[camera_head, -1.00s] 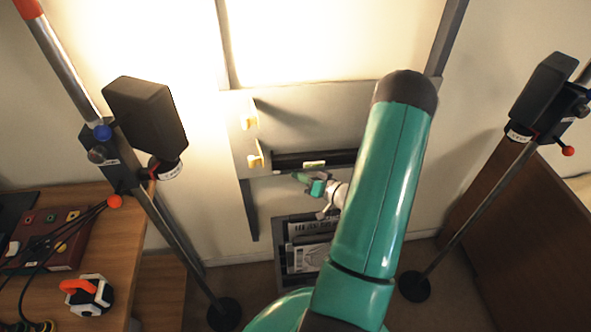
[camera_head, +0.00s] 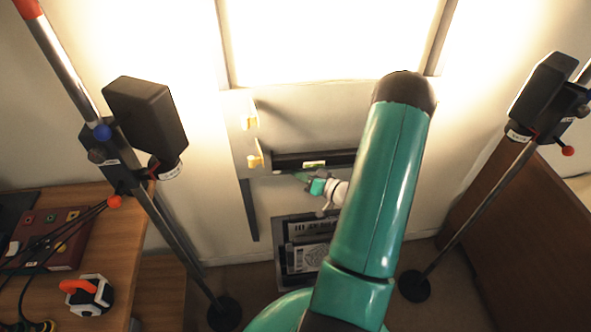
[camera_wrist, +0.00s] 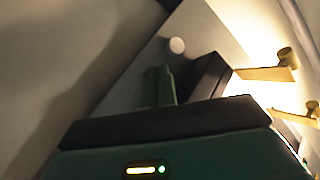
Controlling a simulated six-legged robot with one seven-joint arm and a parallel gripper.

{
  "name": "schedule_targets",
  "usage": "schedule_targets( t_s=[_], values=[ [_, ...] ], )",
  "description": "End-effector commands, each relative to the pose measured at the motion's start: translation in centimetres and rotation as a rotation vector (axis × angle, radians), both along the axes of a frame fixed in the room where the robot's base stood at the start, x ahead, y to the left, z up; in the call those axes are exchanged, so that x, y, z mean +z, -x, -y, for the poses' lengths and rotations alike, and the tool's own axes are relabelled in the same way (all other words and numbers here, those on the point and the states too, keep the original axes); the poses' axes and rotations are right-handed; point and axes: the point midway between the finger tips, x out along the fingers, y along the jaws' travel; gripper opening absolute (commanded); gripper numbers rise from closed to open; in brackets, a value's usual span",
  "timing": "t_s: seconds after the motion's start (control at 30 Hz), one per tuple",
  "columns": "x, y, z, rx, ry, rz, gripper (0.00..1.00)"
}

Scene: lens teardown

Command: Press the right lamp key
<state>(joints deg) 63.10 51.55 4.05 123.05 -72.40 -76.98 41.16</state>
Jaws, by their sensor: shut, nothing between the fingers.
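My gripper (camera_head: 304,177) reaches to the pale panel (camera_head: 217,165) below the bright screen, beside a dark bar (camera_head: 290,160) with a small lit label (camera_head: 314,165). Its green fingers also show in the wrist view (camera_wrist: 160,86), shut and empty. A round white knob (camera_wrist: 177,46) stands on the panel just beyond the fingertips in that view; I cannot tell whether it is the right lamp key or whether the fingers touch anything. The right lamp (camera_head: 541,92) stands on a stand at the right, and the wall near it is brightly lit. The left lamp (camera_head: 146,115) stands at the left.
A rack with papers (camera_head: 304,252) hangs below. A wooden desk (camera_head: 125,245) at left holds a red box (camera_head: 65,235) and cables. A brown cabinet (camera_head: 515,230) stands at right.

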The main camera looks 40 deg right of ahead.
Motion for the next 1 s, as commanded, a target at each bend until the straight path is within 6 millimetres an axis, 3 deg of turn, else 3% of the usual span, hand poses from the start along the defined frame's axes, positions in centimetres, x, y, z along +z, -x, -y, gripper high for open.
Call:
schedule_targets(
  t_s=[1.0],
  values=[
    [0.0,1.3,-0.9,-0.001,0.000,0.001,0.00]
  ],
)
